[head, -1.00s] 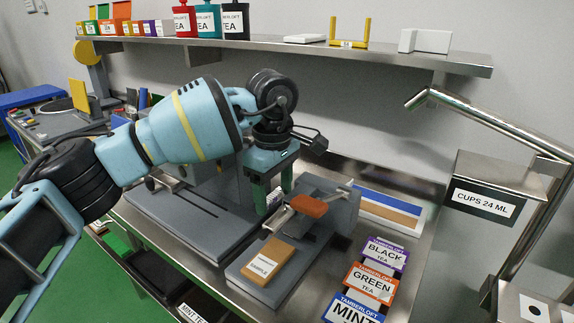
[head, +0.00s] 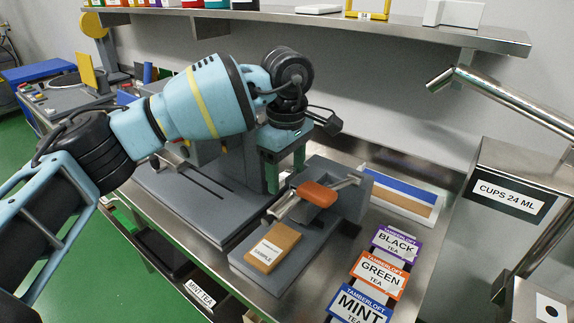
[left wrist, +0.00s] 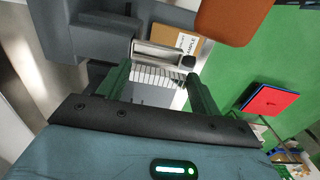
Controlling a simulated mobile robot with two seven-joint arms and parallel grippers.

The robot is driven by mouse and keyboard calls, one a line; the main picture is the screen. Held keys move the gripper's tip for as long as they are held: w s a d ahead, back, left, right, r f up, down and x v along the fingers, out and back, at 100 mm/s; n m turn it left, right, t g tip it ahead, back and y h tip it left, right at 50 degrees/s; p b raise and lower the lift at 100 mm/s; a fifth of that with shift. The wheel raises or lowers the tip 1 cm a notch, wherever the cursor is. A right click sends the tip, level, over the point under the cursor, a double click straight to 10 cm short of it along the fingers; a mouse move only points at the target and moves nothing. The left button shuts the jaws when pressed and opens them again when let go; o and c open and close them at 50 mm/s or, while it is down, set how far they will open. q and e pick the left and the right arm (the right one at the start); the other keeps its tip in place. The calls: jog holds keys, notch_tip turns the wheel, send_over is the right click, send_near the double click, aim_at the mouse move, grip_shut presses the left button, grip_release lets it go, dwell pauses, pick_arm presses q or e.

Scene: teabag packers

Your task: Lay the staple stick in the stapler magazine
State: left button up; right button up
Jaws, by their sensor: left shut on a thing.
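The stapler (head: 356,196) stands on the steel bench with its orange-topped arm (head: 318,194). In the left wrist view its metal magazine (left wrist: 158,52) lies just beyond my fingertips, and the orange cap (left wrist: 232,20) is at the top. My left gripper (head: 285,168) points down beside the stapler's left side. In the left wrist view my left gripper (left wrist: 160,82) is shut on the pale, ribbed staple stick (left wrist: 158,75), which spans between its green fingers. The stick appears close alongside the magazine; I cannot tell whether they touch. My right gripper is out of view.
A brown sample block (head: 272,248) lies on the stapler's base. Tea label cards (head: 379,275) lie to the right, with a blue-and-brown tray (head: 402,200) behind them. A steel cup box (head: 510,195) stands at the right. A shelf (head: 480,35) runs along the wall.

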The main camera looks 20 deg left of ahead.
aim_at(286, 183)
pick_arm(q)
jog(key=shift+f+b, duration=0.5)
jog(key=shift+f, duration=2.2)
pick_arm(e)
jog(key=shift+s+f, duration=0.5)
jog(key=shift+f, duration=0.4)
pick_arm(q)
jog(key=o, duration=1)
jog(key=shift+o, duration=0.2)
jog(key=shift+r, duration=0.1)
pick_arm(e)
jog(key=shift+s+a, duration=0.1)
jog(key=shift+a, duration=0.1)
pick_arm(q)
jog(key=shift+r, duration=0.15)
